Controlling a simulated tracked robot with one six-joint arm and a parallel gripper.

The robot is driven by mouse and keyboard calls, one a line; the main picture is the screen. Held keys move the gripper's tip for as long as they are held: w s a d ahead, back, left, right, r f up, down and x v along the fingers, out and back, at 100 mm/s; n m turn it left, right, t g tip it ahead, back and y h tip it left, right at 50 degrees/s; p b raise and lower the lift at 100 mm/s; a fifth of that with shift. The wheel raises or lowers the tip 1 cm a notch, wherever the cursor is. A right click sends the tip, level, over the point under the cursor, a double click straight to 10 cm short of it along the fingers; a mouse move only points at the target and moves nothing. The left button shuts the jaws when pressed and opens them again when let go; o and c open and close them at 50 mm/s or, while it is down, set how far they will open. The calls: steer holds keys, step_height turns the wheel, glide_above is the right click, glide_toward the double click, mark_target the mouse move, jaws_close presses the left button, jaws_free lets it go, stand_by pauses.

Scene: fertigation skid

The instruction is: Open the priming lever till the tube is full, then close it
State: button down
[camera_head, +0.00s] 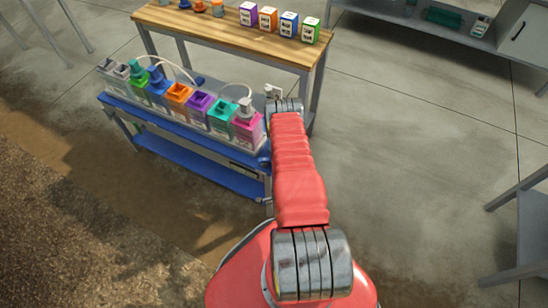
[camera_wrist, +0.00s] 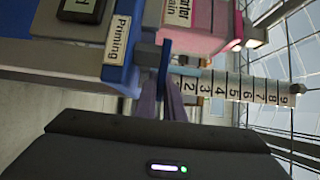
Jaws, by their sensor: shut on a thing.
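In the wrist view, which is turned on its side, my gripper (camera_wrist: 172,103) reaches up from the dark wrist housing. Its fingers are shut on a narrow blue lever (camera_wrist: 165,58) beside the blue panel labelled "Priming" (camera_wrist: 117,38). The tube's white scale strip (camera_wrist: 240,89), with black numbers from 2 to 9, runs right from the lever. Pale blue shows along the tube (camera_wrist: 205,73) near the low numbers; I cannot tell exactly where it ends. In the head view my red arm reaches to the right end of the blue skid (camera_head: 190,132) and hides the lever.
The skid carries a row of coloured containers, with a magenta one (camera_head: 247,127) nearest my arm. A wooden-topped table (camera_head: 220,28) with small labelled boxes stands behind. A grey bench (camera_head: 520,225) stands at the right. The concrete floor between is clear.

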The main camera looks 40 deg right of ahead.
steer(key=shift+s+a+f+m+g+h, duration=0.1)
steer(key=shift+a+m+g+h, duration=0.1)
steer(key=shift+m+g+h, duration=0.4)
steer(key=shift+s+a+f+m+g+h, duration=0.1)
steer(key=shift+s+a+m+g+h, duration=0.05)
steer(key=shift+m+g+h, duration=0.4)
steer(key=shift+s+a+m+g+h, duration=0.1)
steer(key=shift+a+m+g+h, duration=0.1)
steer(key=shift+m+g+h, duration=0.35)
steer(key=shift+s+a+m+g+h, duration=0.1)
steer(key=shift+a+m+g+h, duration=0.1)
steer(key=shift+m+g+h, duration=0.55)
steer(key=shift+s+a+m+g+h, duration=0.15)
steer(key=shift+m+g+h, duration=0.3)
steer(key=shift+g, duration=0.6)
steer(key=shift+a+m+g, duration=0.1)
steer(key=shift+m+g, duration=0.3)
steer(key=shift+g, duration=0.1)
steer(key=c, duration=1.9)
jaws_free()
steer(key=shift+r, duration=0.1)
steer(key=shift+o, duration=0.2)
steer(key=v, duration=1.3)
steer(key=shift+a+f, duration=0.3)
steer(key=shift+a, duration=0.05)
steer(key=shift+s, duration=0.1)
